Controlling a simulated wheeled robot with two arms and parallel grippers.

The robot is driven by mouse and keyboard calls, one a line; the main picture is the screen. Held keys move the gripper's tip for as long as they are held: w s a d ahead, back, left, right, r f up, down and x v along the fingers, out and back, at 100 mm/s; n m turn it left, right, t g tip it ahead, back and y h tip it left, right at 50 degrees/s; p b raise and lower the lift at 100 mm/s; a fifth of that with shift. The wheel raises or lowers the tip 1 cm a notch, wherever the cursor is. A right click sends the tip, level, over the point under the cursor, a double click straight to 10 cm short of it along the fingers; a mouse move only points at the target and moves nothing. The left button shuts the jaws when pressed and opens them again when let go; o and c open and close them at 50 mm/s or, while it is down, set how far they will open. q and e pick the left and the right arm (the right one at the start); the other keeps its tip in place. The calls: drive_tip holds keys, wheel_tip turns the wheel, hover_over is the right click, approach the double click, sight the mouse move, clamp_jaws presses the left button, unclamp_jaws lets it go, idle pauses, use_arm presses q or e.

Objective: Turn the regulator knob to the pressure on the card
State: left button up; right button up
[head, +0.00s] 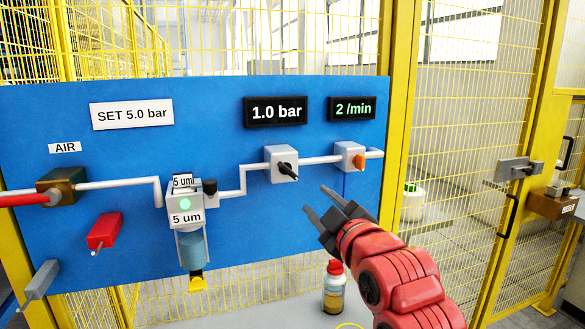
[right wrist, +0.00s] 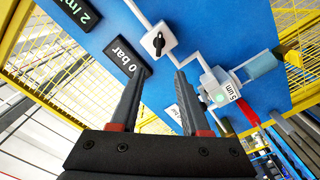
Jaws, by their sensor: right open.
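The regulator knob (head: 287,169) is a black pointer knob on a grey square block, right of the middle of the blue panel. It also shows in the right wrist view (right wrist: 158,42). The white card (head: 132,114) at the upper left reads "SET 5.0 bar". The black pressure display (head: 276,111) above the knob reads "1.0 bar". My right gripper (head: 330,202) is open and empty, in front of the panel, below and right of the knob and apart from it. Its two fingers (right wrist: 158,88) point toward the panel in the right wrist view. My left gripper is not in view.
A filter unit (head: 190,235) labelled "5 um" hangs left of the knob. A bottle (head: 334,288) stands below the panel. A yellow mesh fence (head: 480,150) stands at the right.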

drive_tip(key=p, duration=1)
approach(291, 174)
drive_tip(key=p+x, duration=0.2)
drive_tip(key=x, duration=0.6)
drive_tip(key=shift+w+a+r, duration=0.1)
drive_tip(key=shift+w+a, duration=0.05)
drive_tip(key=shift+w, duration=0.15)
clamp_jaws()
